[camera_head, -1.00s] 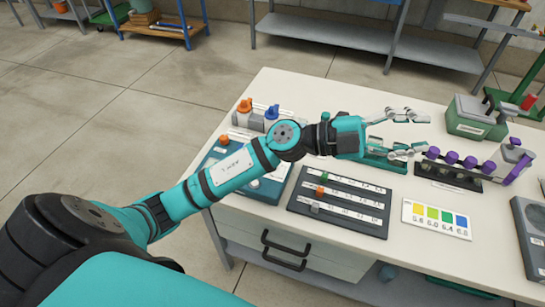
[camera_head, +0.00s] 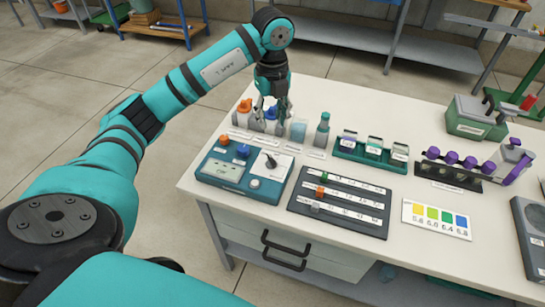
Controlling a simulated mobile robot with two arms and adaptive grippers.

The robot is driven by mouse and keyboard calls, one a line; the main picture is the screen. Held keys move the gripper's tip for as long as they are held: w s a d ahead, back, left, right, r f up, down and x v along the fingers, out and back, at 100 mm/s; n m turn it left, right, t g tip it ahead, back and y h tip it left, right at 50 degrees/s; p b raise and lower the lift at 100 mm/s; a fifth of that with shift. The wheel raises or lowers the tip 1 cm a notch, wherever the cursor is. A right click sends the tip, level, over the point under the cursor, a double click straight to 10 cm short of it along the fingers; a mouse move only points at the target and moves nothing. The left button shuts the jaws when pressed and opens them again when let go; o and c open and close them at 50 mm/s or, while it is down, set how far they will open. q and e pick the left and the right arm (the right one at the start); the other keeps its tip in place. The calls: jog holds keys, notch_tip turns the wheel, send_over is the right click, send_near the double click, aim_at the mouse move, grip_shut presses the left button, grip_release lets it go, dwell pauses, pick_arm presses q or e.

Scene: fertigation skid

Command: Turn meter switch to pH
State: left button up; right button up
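The teal meter (camera_head: 222,171) sits at the front left of the table. It has a display, an orange knob, a blue knob, a pale round knob and a white panel with a black pointer switch (camera_head: 271,161). The lettering around the switch is too small to read. My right gripper is not in view.
Orange-capped (camera_head: 244,112) and blue-capped bottles stand close behind the meter, with a green-capped bottle (camera_head: 322,130) to their right. A dark slotted board (camera_head: 340,203) lies right of the meter. A green vial tray (camera_head: 371,153) and a colour chart (camera_head: 436,218) are farther right.

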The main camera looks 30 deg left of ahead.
aim_at(273, 160)
pick_arm(q)
notch_tip(273, 160, down, 15)
jog(key=shift+d+f+p, duration=0.1)
jog(key=shift+p, duration=0.8)
jog(key=shift+c, duration=0.3)
grip_shut()
